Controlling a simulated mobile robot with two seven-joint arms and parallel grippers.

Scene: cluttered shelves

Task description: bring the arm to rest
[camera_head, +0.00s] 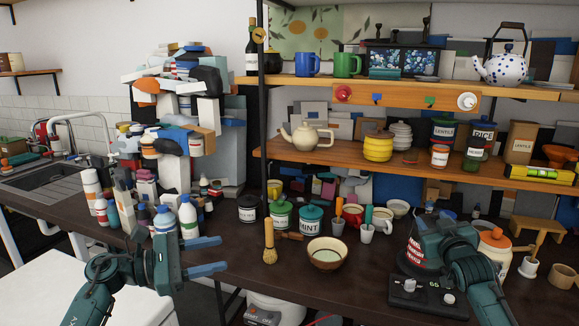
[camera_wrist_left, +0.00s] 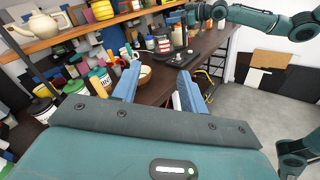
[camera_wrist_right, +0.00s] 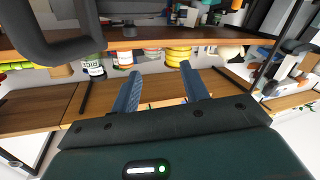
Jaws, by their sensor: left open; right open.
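My left gripper (camera_head: 224,253) is open and empty at the front edge of the dark counter, left of a brown bowl (camera_head: 327,253). Its two blue fingers (camera_wrist_left: 158,72) stand apart in the left wrist view, with nothing between them. My right arm (camera_head: 455,250) is bent over the right part of the counter, in front of a red-and-white labelled can (camera_head: 411,254). In the head view I cannot make out its fingers. In the right wrist view the right gripper (camera_wrist_right: 160,68) is open and empty, with the shelf boards beyond it.
Wooden shelves (camera_head: 345,161) hold a cream teapot (camera_head: 306,136), yellow pot (camera_head: 378,146) and jars. A black scale (camera_head: 428,297) lies under my right arm. A sink (camera_head: 50,178) is at left.

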